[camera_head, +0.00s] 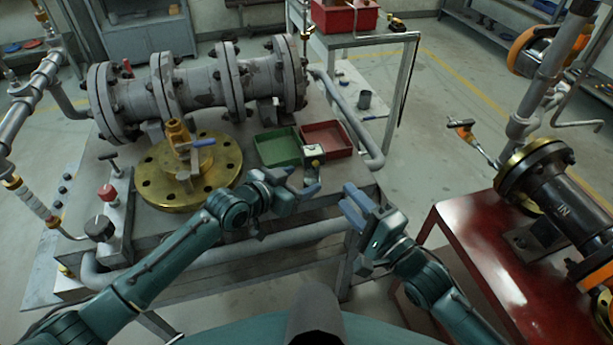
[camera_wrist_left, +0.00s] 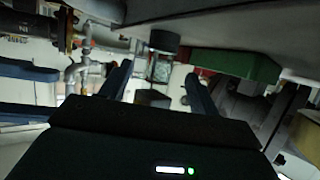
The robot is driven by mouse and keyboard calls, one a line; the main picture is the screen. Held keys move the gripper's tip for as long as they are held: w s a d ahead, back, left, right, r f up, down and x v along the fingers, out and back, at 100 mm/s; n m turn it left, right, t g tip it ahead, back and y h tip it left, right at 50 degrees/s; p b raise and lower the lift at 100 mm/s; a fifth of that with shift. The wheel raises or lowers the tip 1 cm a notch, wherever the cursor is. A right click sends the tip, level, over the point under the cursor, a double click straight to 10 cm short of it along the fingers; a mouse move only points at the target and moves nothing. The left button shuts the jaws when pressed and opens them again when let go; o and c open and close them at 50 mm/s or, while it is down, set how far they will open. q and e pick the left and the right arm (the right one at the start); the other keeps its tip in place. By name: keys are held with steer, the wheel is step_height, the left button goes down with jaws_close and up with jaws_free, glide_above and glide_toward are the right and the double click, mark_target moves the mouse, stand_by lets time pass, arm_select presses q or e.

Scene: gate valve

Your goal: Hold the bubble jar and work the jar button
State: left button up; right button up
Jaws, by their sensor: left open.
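The bubble jar (camera_head: 313,152) is a small block-like item with a pale top, standing at the front of the table by the two trays. In the left wrist view the jar (camera_wrist_left: 160,68) has a clear body and a dark round end, and shows upside down between the fingers. My left gripper (camera_head: 292,182) is open just in front of the jar, one finger on each side of the line to it, apparently not touching. The jar button cannot be made out clearly. My right gripper (camera_head: 351,198) looks open and empty, right of the table's front edge.
A green tray (camera_head: 279,147) and a red tray (camera_head: 327,139) lie behind the jar. A brass flange (camera_head: 188,171) with a blue-handled valve stands left, before a large grey pipe (camera_head: 200,84). A grey rail runs along the table front. A red bench (camera_head: 487,240) stands right.

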mark_target(306, 178)
arm_select(q)
steer(key=shift+x, duration=1.75)
steer(key=shift+c, duration=0.2)
steer(key=c, duration=1.2)
arm_select(e)
steer(key=shift+c, duration=0.2)
arm_select(q)
steer(key=shift+o, duration=0.2)
arm_select(e)
jaws_close()
